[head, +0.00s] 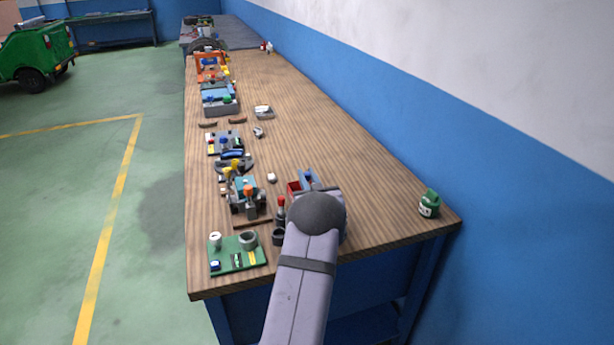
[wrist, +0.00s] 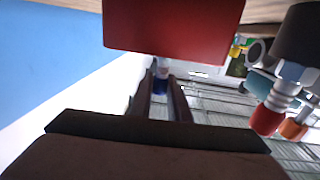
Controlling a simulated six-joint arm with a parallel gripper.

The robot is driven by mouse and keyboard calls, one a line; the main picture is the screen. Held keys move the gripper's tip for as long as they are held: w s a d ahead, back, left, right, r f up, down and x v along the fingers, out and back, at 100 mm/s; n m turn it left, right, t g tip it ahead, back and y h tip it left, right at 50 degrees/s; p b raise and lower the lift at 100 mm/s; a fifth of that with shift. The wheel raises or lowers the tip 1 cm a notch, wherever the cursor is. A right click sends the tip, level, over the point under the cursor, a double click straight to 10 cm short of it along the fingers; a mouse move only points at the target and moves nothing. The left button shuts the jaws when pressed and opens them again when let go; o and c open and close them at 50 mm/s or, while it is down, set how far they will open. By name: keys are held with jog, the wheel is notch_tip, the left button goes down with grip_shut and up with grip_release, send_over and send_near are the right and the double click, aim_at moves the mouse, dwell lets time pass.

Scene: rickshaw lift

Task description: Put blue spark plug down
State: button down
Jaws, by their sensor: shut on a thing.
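In the wrist view my gripper (wrist: 163,92) is shut on the blue spark plug (wrist: 161,78), a small blue and white piece between the dark fingertips. A large red block-like part (wrist: 175,25) crosses the top of that view, close to the fingers. In the head view my arm covers the gripper, and I cannot make out the spark plug there. A red part (head: 293,188) and a blue part (head: 307,178) show just beyond my arm.
The wooden workbench (head: 310,130) carries several small assemblies along its left side. A green board (head: 238,253) lies at the near left corner, a green can (head: 429,204) at the right edge. Red-tipped and orange-tipped pieces (wrist: 268,118) stand at right in the wrist view. The bench's right side is mostly clear.

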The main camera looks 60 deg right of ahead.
jog(key=shift+f+b, duration=0.35)
jog(key=shift+b, duration=0.05)
jog(key=shift+a+f, duration=0.1)
